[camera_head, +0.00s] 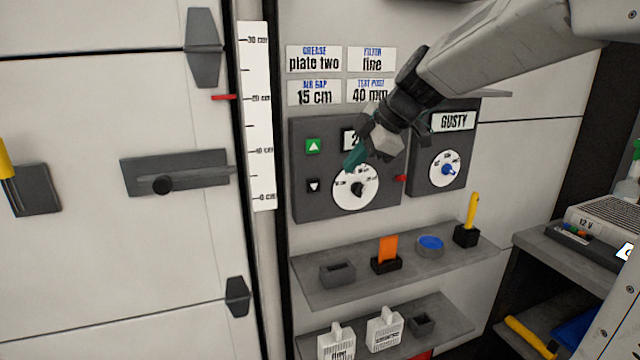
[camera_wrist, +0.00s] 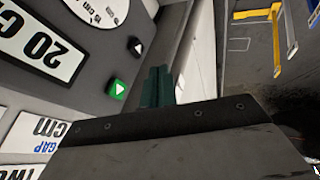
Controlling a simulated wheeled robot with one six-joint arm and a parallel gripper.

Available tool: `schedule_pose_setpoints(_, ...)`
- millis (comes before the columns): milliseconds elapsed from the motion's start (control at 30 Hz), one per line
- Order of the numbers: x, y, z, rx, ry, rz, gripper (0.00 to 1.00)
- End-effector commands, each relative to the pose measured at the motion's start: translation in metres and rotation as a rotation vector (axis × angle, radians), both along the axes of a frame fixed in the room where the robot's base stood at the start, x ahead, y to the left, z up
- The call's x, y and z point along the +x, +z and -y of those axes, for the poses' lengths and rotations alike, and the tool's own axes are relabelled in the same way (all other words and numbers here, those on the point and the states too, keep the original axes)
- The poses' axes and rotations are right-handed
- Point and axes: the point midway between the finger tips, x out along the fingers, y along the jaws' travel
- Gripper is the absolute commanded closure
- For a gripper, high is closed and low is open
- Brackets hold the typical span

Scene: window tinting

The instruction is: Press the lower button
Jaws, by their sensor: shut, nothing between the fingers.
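The lower button (camera_head: 313,185) is a small black square with a white down triangle, on the left of the dark grey control panel (camera_head: 375,208). It also shows in the wrist view (camera_wrist: 136,46). The upper button (camera_head: 313,146) is green with a white up triangle; it shows in the wrist view (camera_wrist: 117,88) too. My gripper (camera_head: 354,158) has its teal fingers closed together and empty. In the head view it covers part of the display and the top of the dial. In the wrist view the fingers (camera_wrist: 158,85) are right of both buttons, apart from them.
A white dial (camera_head: 356,190) is right of the lower button. A second panel (camera_head: 424,182) labelled GUSTY stands further right. Below, a grey shelf (camera_head: 340,296) holds small holders, an orange piece and a blue disc. A white ruler strip (camera_head: 257,120) is left of the panel.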

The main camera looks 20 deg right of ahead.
Motion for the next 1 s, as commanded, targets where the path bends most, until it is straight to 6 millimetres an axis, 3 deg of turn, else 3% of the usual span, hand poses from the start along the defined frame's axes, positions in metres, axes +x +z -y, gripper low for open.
schedule_pose_setpoints(433,0.004,-0.008,-0.007,0.0,0.006,-0.003,1.0)
schedule_pose_setpoints(900,0.047,-0.083,-0.043,0.0,0.008,-0.006,1.0)
schedule_pose_setpoints(1000,0.065,-0.082,-0.041,0.0,0.006,-0.002,1.0)
